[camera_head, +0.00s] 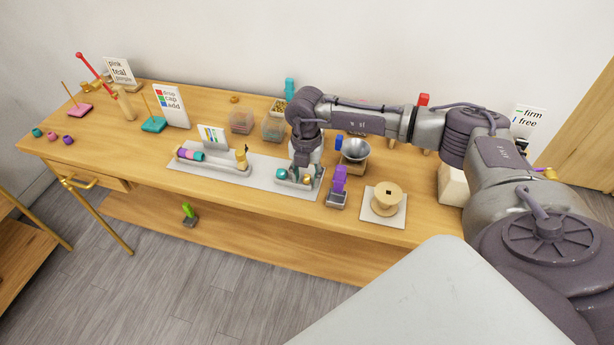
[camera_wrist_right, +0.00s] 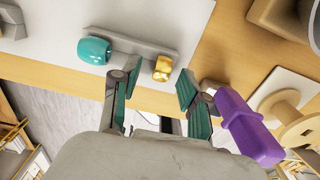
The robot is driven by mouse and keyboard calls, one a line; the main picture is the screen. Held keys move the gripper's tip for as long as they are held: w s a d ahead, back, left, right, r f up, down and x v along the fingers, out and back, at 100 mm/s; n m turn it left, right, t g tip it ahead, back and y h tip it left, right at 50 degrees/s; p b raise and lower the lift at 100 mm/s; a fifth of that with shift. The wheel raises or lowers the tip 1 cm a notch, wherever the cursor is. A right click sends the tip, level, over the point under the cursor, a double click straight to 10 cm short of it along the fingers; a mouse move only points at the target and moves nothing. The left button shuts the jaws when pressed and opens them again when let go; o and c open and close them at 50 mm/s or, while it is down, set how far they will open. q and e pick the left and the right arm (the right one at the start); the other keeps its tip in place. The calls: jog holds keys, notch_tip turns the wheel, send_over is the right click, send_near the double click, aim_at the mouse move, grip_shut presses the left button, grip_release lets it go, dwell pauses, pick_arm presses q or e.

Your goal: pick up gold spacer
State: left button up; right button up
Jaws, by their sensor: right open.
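The gold spacer (camera_wrist_right: 162,68) sits at one end of a grey holder (camera_wrist_right: 128,42) on the pale mat. A teal bead (camera_wrist_right: 95,50) sits at the holder's other end. My right gripper (camera_wrist_right: 152,84) is open and empty. In the right wrist view the gold spacer shows just beyond its fingertips, between their lines and closer to the right finger. In the head view my right gripper (camera_head: 301,178) is low over the holder, right of the teal bead (camera_head: 281,174), and partly hides the spacer. My left gripper is not in view.
A purple-handled tool (camera_wrist_right: 248,128) stands close to the right finger, and a wooden spool (camera_head: 386,198) lies farther right. A funnel on a wooden stand (camera_head: 355,152) is behind. A grey tray with coloured beads (camera_head: 208,162) is to the left.

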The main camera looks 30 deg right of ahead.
grip_shut()
